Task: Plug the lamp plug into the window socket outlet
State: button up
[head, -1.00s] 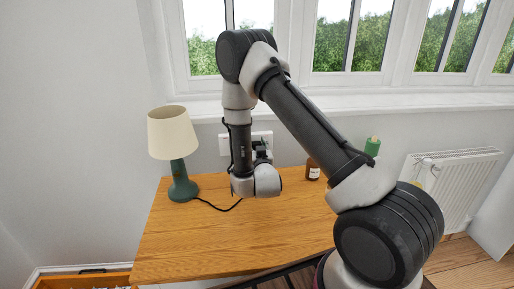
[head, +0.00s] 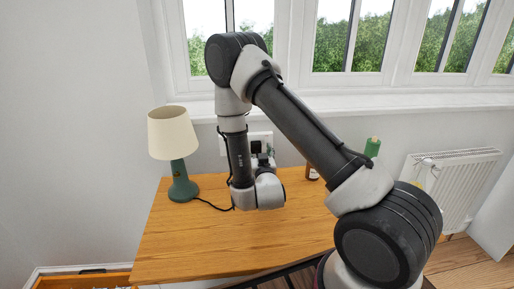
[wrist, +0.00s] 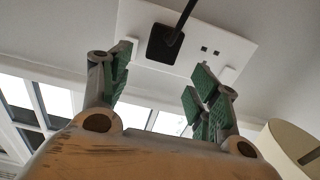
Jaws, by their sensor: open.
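The black lamp plug (wrist: 163,44) sits at the white double window socket outlet (wrist: 136,22), against one half of its face, with its cord running off it. It looks flush in the wrist view. The holes of the other half are bare. In the head view the plug (head: 256,147) shows dark on the outlet (head: 268,135) above the table. My gripper (wrist: 158,68) is open and empty, its green-padded fingers spread and apart from the plug. The lamp (head: 176,170), green with a cream shade, stands upright on the left of the table. My arm hides part of its cord.
The wooden table (head: 190,240) is clear at the front. A brown bottle (head: 312,172), partly hidden by my arm, and a green bottle (head: 372,147) stand at the right. A white radiator (head: 452,185) is on the wall further right. The window sill (head: 400,103) runs above the outlet.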

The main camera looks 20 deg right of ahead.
jog(key=s+a, duration=0.1)
jog(key=s, duration=0.5)
jog(key=shift+s+a, duration=0.15)
jog(key=shift+s, duration=0.15)
jog(key=w+d+r+m+g+y, duration=0.1)
jog(key=w+r+m+g, duration=0.1)
jog(key=w+r+g, duration=0.25)
jog(key=s+r+n+g+y, duration=0.1)
jog(key=s+r+g+y, duration=0.25)
jog(key=r, duration=0.55)
jog(key=s+d+r+n+g, duration=0.1)
jog(key=s+d+r, duration=0.2)
jog(key=s, duration=0.6)
jog(key=s+d+r+n+g, duration=0.1)
jog(key=s+d+r+g, duration=0.1)
jog(key=s, duration=0.8)
jog(key=s+d+r+n+g+h, duration=0.1)
jog(key=s+d+r, duration=0.3)
jog(key=s, duration=0.6)
jog(key=shift+s+r+g, duration=0.15)
jog(key=shift+r+g, duration=0.55)
jog(key=shift+r, duration=0.2)
